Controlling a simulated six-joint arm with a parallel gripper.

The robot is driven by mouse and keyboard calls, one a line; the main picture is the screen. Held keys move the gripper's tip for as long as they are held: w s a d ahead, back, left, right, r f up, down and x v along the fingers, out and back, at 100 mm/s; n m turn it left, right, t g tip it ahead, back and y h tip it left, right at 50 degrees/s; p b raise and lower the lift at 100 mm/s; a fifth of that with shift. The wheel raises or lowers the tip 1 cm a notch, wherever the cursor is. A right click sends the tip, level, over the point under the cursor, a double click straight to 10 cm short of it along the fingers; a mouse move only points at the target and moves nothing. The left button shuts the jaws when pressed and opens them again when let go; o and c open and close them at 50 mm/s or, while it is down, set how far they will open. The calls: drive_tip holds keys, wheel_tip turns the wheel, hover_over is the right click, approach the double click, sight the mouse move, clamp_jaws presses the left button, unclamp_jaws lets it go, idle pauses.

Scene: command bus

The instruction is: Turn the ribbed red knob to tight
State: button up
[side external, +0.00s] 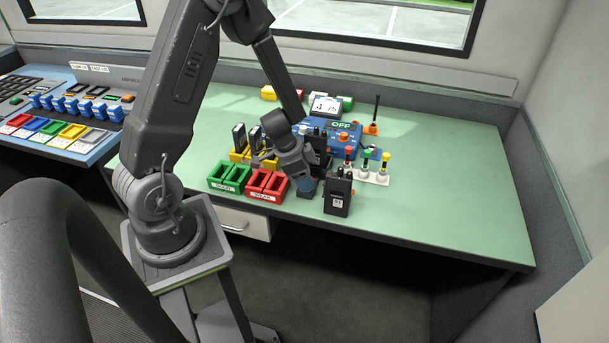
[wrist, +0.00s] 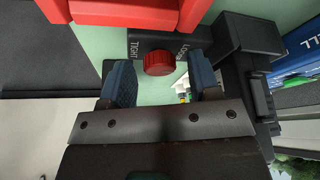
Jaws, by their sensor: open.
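The ribbed red knob (wrist: 159,63) sits on a dark block (wrist: 140,44) in the wrist view, with the word TIGHT to its left and a partly covered label to its right. I cannot tell where the knob points. My gripper (wrist: 161,80) is open, its two blue-padded fingers on either side of the knob's near edge, with gaps between. I cannot tell if they touch it. In the side view my gripper (side external: 306,187) is low over the front of the green table, and the knob is hidden there.
A red double bin (side external: 267,185) and a green one (side external: 229,178) stand left of my gripper. A black radio (side external: 338,197) stands close on the right. Colored-top pieces on a white rack (side external: 374,178) and a blue device (side external: 325,136) lie behind. The table's right side (side external: 460,190) is clear.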

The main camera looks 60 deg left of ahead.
drive_tip(key=c, duration=0.9)
drive_tip(key=m, duration=0.2)
drive_tip(key=m+g+h, duration=0.1)
drive_tip(key=m, duration=0.1)
drive_tip(key=shift+a+m+h, duration=0.15)
drive_tip(key=shift+m+h, duration=0.15)
drive_tip(key=shift+c, duration=0.2)
drive_tip(key=o, duration=0.9)
drive_tip(key=shift+o, duration=0.2)
drive_tip(key=shift+r, duration=0.1)
drive_tip(key=v, duration=1.3)
drive_tip(key=shift+r, duration=0.2)
